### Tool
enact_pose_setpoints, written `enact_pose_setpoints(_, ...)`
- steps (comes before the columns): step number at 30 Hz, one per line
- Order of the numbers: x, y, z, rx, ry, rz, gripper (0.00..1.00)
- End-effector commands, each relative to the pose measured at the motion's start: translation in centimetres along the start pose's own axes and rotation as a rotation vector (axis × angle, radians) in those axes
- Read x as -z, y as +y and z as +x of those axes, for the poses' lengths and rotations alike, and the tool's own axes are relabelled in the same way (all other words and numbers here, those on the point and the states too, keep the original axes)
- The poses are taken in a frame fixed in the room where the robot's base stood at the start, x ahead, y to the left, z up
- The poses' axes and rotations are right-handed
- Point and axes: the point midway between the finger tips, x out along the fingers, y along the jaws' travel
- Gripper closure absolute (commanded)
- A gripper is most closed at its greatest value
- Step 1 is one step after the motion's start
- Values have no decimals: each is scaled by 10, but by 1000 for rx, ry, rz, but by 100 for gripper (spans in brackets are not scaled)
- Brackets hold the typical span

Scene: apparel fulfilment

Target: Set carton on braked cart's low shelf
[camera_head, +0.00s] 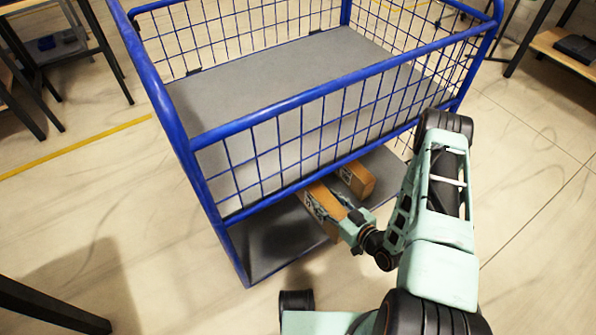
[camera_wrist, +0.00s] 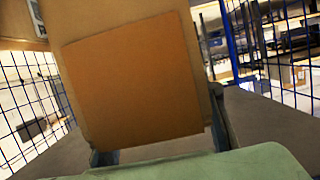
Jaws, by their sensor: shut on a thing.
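The blue cart (camera_head: 175,128) has wire mesh sides, an upper deck and a grey low shelf (camera_head: 265,238). A brown carton (camera_head: 325,205) is over the low shelf, partly under the upper deck. My gripper (camera_head: 350,222) is shut on its near end from the cart's open side. In the wrist view the carton (camera_wrist: 135,85) fills the middle, between the two fingers. I cannot tell whether its underside touches the shelf. The cart's wheels and brakes are not clearly visible.
A second brown carton (camera_head: 356,178) stands on the low shelf just right of the held one; it shows in the wrist view's upper left (camera_wrist: 18,20). The shelf's left part is bare. The upper deck (camera_head: 270,75) is empty. Tables stand at both far sides.

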Motion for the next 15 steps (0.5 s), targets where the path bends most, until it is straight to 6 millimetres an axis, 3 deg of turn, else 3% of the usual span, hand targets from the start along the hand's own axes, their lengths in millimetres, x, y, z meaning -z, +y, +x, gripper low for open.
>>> enact_pose_setpoints(5,-4,-6,28,4,7,-2,100)
enact_pose_setpoints(13,-14,-19,97,4,8,-3,100)
enact_pose_setpoints(15,-24,-22,112,3,5,-2,100)
